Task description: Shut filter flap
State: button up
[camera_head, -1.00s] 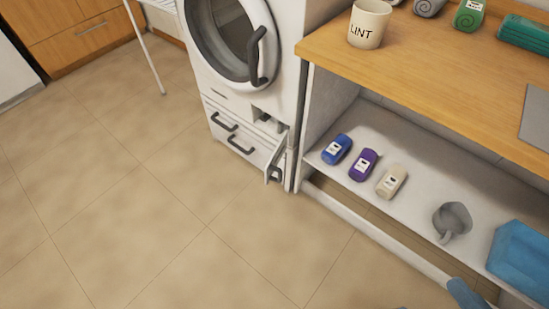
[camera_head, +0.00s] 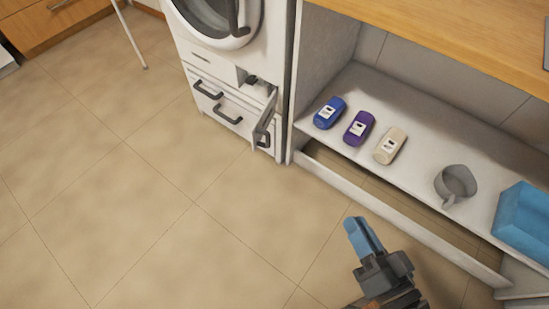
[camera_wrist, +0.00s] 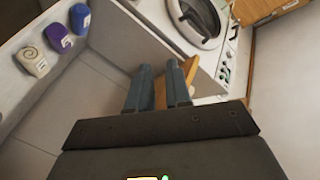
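The filter flap (camera_head: 264,118) is at the lower right front of the white washing machine (camera_head: 228,75). It stands open, swung outward, and a dark recess (camera_head: 251,80) shows beside it. My gripper (camera_head: 362,236) is over the floor, to the right of and nearer than the flap, apart from it. In the wrist view, its two blue fingers (camera_wrist: 160,75) have a gap between them with nothing held. The washing machine (camera_wrist: 205,30) also shows there beyond the fingers. I cannot make out the flap in the wrist view.
The tiled floor (camera_head: 150,200) before the machine is clear.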

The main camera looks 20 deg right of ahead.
jog(key=w+f+m+b, duration=0.2)
jog(key=w+f, duration=0.1)
jog(key=f, duration=0.1)
jog(key=w+f+m+b, duration=0.1)
jog(key=w+f, duration=0.3)
jog(key=w+f+m+h+b, duration=0.1)
jog(key=w+f+m+b, duration=0.1)
jog(key=w+f, duration=0.1)
jog(key=shift+w+a+f+m+t+b, duration=0.15)
jog(key=shift+f+t+b, duration=0.05)
jog(key=shift+f, duration=0.25)
jog(key=shift+w+a+f+m+t+b, duration=0.1)
jog(key=shift+f+m+t+b, duration=0.1)
jog(key=shift+f, duration=0.2)
grip_shut()
jog(key=w+a+f+m+h+b, duration=0.1)
jog(key=w+f+m+h+b, duration=0.1)
jog(key=w+f+m+b, duration=0.55)
jog(key=w+f+n, duration=0.1)
jog(key=w, duration=1.6)
jog(key=shift+a+n+b, duration=0.15)
jog(key=shift+n+b, duration=0.15)
